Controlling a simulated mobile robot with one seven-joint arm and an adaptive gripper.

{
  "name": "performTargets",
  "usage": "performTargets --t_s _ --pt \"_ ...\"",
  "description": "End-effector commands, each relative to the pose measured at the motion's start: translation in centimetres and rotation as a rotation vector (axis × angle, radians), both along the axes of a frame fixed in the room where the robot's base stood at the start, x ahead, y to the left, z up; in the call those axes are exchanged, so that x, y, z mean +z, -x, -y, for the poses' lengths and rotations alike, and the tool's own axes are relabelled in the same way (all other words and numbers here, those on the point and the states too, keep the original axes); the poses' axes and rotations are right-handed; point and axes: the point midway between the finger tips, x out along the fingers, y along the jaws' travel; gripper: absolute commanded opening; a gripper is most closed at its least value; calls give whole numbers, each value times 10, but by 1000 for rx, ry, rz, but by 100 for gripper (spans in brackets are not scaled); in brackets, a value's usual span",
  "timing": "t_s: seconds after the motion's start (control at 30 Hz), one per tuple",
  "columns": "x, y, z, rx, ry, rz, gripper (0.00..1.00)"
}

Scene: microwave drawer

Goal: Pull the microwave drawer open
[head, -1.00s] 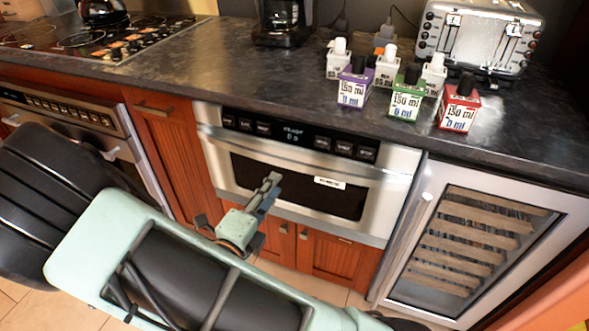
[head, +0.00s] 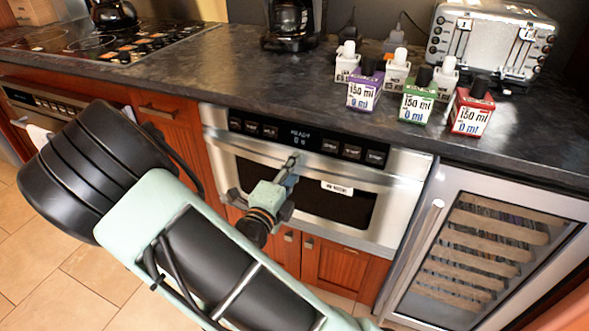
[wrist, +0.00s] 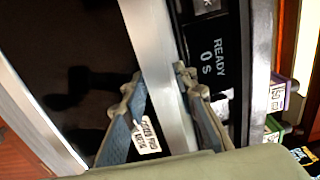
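The microwave drawer (head: 228,165) is a stainless front with a dark window, set under the counter, and looks closed. Its silver handle (head: 368,176) is a bar across the front below the black control panel (head: 313,144). My gripper (head: 290,165) is at the handle, left of its middle. In the wrist view, my gripper (wrist: 158,86) has its fingers apart, one on each side of the handle (wrist: 150,40). Small gaps seem to show beside the bar; contact is hard to tell. The panel reads "READY 0 S". A white label (wrist: 146,132) is partly beside one finger.
Several small bottles, including a purple (head: 364,92), a green (head: 415,104) and a red one (head: 471,112), stand on the counter (head: 225,70) above. A toaster (head: 490,45) is behind them. A wine cooler (head: 408,262) is at right, wooden cabinet doors (head: 345,270) below.

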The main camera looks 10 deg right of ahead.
Motion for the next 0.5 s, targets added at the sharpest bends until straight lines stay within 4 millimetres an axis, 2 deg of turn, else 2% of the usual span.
performTargets --t_s 0.17,0.4,0.5 --pt "0 0 0 0 0 0 26" --pt "0 0 0 -1 0 0 2" --pt "0 0 0 -1 0 0 0"
